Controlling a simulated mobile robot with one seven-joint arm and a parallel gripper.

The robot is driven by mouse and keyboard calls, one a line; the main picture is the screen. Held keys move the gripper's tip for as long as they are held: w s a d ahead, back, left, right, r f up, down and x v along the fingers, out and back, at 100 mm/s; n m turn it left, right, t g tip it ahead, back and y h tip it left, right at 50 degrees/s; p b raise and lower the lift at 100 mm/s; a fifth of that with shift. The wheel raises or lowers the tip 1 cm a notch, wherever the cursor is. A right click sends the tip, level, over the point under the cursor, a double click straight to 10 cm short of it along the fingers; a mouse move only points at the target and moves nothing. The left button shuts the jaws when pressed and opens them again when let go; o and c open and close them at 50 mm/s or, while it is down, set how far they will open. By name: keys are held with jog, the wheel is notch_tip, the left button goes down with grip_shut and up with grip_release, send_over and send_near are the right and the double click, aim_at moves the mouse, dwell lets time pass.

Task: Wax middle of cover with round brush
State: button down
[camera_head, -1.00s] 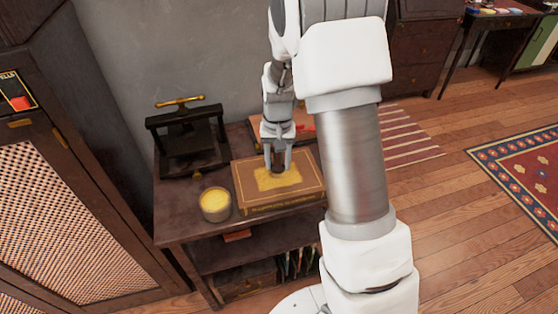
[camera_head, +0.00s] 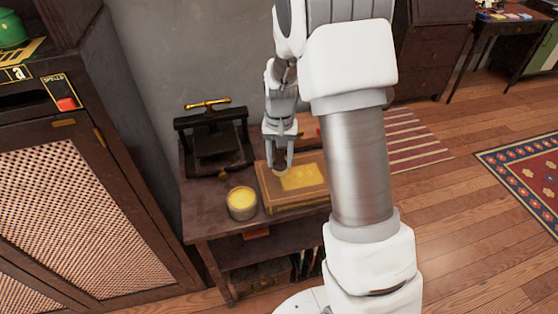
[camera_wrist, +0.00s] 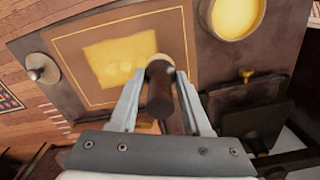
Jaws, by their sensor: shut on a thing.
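The brown book cover (camera_head: 312,166) lies flat on the small dark table and has a thin gold border. A yellow wax patch (camera_head: 302,177) covers its middle; it also shows in the wrist view (camera_wrist: 118,58). My gripper (camera_head: 281,163) is shut on the dark handle of the round brush (camera_wrist: 160,92), bristles down. The brush is over the left side of the patch in the head view. I cannot tell whether the bristles touch the cover; the handle hides most of them. An open tub of yellow wax (camera_head: 242,203) stands left of the book.
A dark book press (camera_head: 212,142) with a brass handle stands behind the tub. A small silver knobbed thing (camera_wrist: 40,68) shows beside the book in the wrist view. A tall cabinet (camera_head: 75,190) stands left of the table. My arm hides the table's right side.

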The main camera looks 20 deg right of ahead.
jog(key=shift+r+p, duration=1.55)
jog(key=shift+r, duration=0.9)
